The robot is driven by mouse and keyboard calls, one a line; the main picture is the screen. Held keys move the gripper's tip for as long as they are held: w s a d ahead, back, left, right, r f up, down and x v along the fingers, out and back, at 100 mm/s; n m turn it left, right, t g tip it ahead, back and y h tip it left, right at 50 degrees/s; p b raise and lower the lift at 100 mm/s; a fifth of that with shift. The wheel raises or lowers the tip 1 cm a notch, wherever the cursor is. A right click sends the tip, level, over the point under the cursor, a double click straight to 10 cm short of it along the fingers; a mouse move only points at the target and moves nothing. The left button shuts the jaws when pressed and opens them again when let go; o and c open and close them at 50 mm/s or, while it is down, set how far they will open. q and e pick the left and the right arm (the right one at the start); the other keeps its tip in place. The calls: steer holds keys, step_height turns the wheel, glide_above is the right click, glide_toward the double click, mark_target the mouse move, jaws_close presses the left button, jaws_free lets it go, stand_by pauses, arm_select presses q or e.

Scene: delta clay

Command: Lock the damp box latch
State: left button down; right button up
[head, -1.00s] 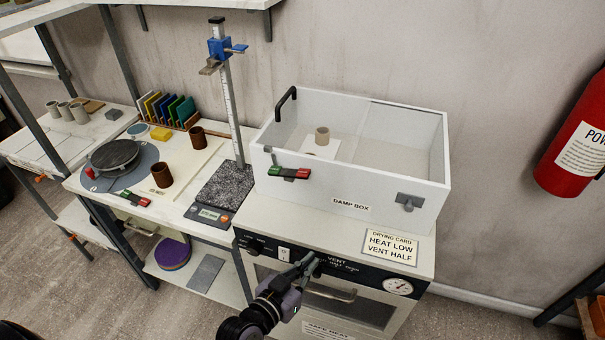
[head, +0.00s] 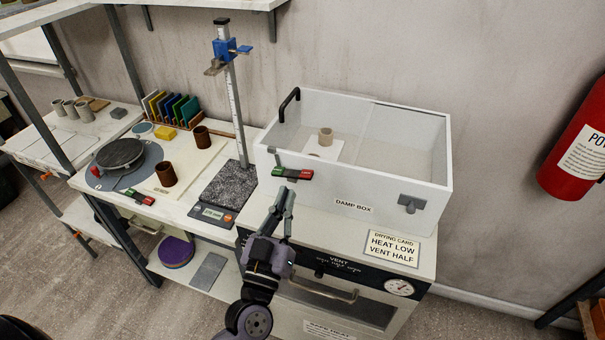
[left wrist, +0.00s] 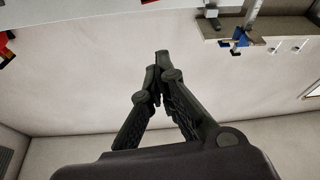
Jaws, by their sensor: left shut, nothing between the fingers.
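A red and green tag (head: 292,174) is at the left of the front face. My left gripper (head: 285,192) is shut and empty, in front of the box's left front, just below the tag. I cannot tell if it touches the box. Its shut fingers also show in the left wrist view (left wrist: 161,58). My right gripper is not in view.
The oven (head: 330,312) below has a front handle, a dial and a drying card (head: 393,247). A height gauge (head: 238,110) stands left of the box. Brown cups (head: 166,174) and a turntable (head: 120,153) are further left. A fire extinguisher (head: 575,150) hangs at right.

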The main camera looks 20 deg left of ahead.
arm_select(q)
step_height(320, 180, up, 4)
steer(key=p, duration=0.4)
glide_above(292, 173)
steer(key=s+d, duration=0.3)
steer(key=shift+d+f+b, duration=0.15)
steer(key=shift+f+b, duration=0.1)
steer(key=shift+f, duration=0.95)
steer(key=shift+d+f+b, duration=0.1)
steer(key=shift+f+b, duration=0.1)
steer(key=shift+f, duration=1)
